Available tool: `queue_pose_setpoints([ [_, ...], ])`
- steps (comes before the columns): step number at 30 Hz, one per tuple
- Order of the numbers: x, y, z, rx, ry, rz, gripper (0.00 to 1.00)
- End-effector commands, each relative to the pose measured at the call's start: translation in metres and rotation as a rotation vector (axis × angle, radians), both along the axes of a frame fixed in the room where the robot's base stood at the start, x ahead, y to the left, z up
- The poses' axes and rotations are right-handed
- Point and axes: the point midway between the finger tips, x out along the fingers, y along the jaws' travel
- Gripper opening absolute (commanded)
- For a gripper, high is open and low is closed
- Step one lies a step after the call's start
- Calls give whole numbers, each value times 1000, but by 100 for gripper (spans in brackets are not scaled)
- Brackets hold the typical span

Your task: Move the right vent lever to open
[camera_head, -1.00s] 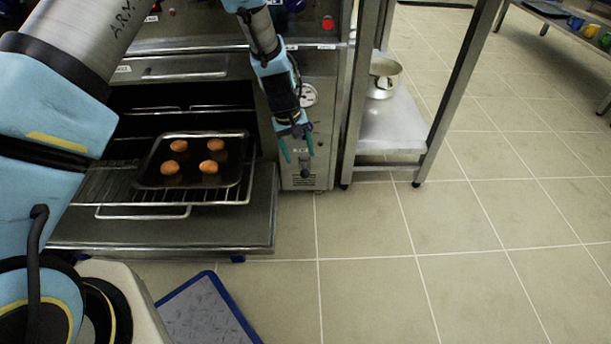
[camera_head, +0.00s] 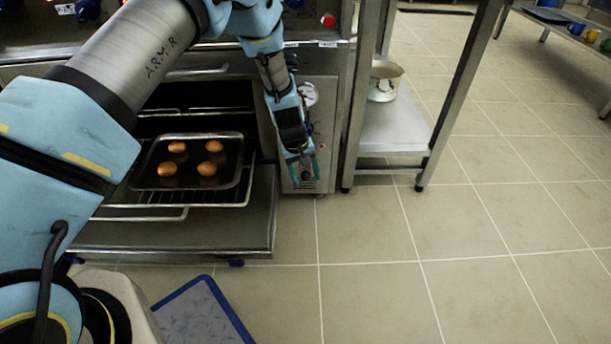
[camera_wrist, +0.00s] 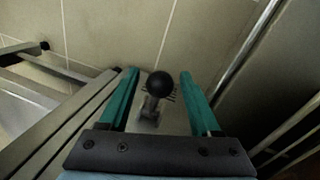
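The vent lever is a short metal stem with a black ball knob (camera_wrist: 159,84) on the oven's right side panel. In the wrist view the knob lies between the two teal fingers of my gripper (camera_wrist: 159,88), with a gap on both sides. In the head view my gripper (camera_head: 304,168) is low in front of the oven's side panel (camera_head: 325,130), and it mostly hides the lever. The fingers are open and do not touch the knob. Faint markings show on the panel behind the knob.
The oven door (camera_head: 190,235) is folded down, with a tray (camera_head: 237,168) of several brown rolls on the rack. A round gauge (camera_head: 309,95) sits above the lever. A steel table (camera_head: 395,130) with a pot (camera_head: 383,80) stands close on the right. Open tiled floor lies in front.

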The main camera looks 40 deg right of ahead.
Motion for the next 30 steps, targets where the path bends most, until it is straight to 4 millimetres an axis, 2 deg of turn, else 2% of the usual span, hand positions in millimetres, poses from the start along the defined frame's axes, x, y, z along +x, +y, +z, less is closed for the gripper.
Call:
queue_pose_setpoints([
  [2,0,0,0,0,0,0,54],
  [16,0,0,0,0,0,0,1],
  [30,0,0,0,0,0,0,0],
])
